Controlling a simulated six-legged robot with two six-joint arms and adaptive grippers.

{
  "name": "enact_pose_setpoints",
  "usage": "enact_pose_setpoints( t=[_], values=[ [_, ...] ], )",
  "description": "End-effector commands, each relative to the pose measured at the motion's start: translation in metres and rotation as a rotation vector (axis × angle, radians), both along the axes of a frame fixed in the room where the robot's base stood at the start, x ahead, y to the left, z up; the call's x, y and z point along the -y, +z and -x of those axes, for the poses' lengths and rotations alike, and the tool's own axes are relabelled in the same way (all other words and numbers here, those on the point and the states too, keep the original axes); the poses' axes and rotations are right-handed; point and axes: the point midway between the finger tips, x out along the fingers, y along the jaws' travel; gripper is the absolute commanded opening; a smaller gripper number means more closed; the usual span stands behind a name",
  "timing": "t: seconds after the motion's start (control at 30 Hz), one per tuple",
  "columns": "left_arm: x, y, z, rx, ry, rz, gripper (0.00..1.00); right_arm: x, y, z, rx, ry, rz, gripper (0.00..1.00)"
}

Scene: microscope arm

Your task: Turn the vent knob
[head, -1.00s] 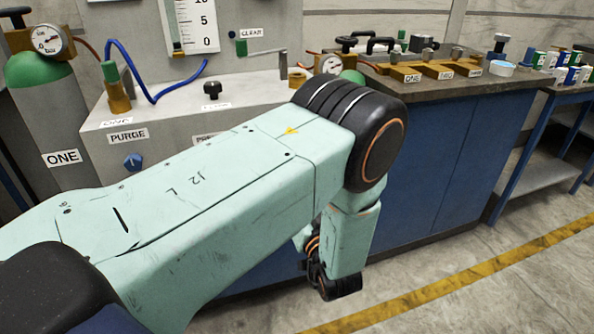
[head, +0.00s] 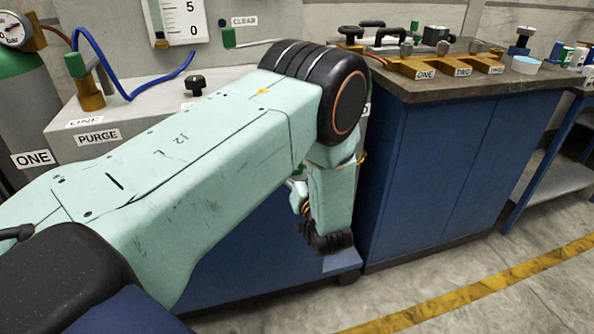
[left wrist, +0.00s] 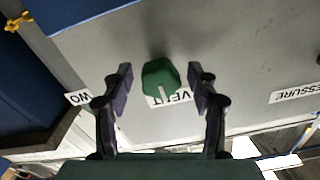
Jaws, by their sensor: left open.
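The green vent knob (left wrist: 161,79) sits on the grey panel in the left wrist view, beside a partly covered label (left wrist: 170,97) reading VENT. My left gripper (left wrist: 160,74) is open, with one finger on each side of the knob and a visible gap to each in the picture. I cannot tell how far the fingertips are from the panel. In the head view, my left arm covers much of the panel front, and I cannot see the vent knob there. My right gripper is not in view.
The grey panel carries a PURGE label (head: 98,137) and a black knob (head: 195,85). A blue hose (head: 130,78) loops above it. A blue cabinet (head: 440,170) with brass blocks (head: 425,68) on top stands at right. The floor at lower right is clear.

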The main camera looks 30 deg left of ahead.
Motion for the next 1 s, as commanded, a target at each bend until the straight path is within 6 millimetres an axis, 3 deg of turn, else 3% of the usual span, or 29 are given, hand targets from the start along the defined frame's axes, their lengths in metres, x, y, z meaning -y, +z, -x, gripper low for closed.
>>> enact_pose_setpoints(
  t=[0.3, 0.9, 1.0],
  values=[
    [-0.0018, 0.0005, -0.0016, 0.0, 0.0, 0.0, 0.58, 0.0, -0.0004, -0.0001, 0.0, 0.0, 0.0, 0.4],
    [-0.0022, 0.0005, -0.0059, 0.001, 0.0, 0.001, 0.07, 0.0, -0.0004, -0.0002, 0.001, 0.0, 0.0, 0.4],
    [-0.0023, 0.0007, -0.0058, 0.002, 0.001, 0.0, 0.04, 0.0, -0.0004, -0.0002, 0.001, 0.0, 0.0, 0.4]
  ],
)
